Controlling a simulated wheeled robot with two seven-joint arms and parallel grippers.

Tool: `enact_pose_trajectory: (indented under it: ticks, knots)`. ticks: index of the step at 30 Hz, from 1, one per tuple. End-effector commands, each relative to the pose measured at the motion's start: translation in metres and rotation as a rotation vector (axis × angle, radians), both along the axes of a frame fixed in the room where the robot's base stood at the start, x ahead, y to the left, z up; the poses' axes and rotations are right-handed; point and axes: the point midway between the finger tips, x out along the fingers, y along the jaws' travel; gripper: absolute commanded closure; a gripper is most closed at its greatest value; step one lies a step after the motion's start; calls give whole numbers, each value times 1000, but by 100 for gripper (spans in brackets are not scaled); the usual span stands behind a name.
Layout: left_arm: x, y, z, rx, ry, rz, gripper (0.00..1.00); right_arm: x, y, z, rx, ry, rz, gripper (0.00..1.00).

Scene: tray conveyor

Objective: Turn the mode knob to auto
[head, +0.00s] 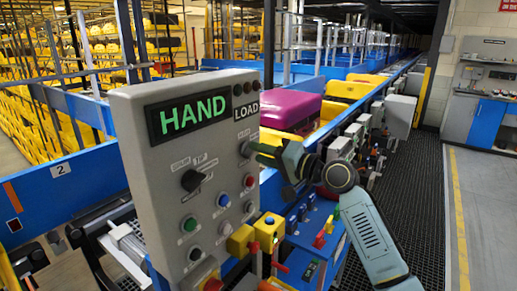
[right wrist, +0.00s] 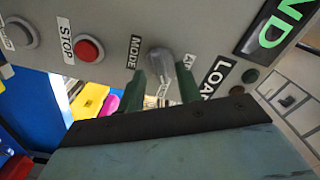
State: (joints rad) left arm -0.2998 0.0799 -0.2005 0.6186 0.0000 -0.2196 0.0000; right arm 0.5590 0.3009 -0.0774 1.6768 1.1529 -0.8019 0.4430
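The grey control panel (head: 150,130) stands upright in the head view, and its display (head: 188,115) reads HAND in green. The mode knob (right wrist: 160,62) is a grey knob beside the MODE label in the right wrist view. A partly hidden label starting with A is on its other side. My right gripper (head: 262,150) is at the panel's right edge. In the right wrist view its two green fingers (right wrist: 160,80) stand apart on either side of the knob, with no clear grip on it. The knob's exact pointing is hard to tell. My left gripper is not in view.
A black knob (head: 193,180) and several buttons are on the same panel, including a red STOP button (right wrist: 89,49). A LOAD label (head: 246,110) is close to the mode knob. A conveyor with a magenta tray (head: 290,110) runs behind. The dark floor mat (head: 415,190) at right is clear.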

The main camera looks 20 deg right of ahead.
Motion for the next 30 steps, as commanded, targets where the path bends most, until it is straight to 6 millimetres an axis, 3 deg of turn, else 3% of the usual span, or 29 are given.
enact_pose_trajectory:
  ticks: [14,22,30]
  knots:
    - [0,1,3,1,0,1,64,11,9,-1,-2,0,0,65]
    - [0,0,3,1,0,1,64,11,9,-1,-2,0,0,100]
    - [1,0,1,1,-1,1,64,11,9,-1,-11,-7,0,100]
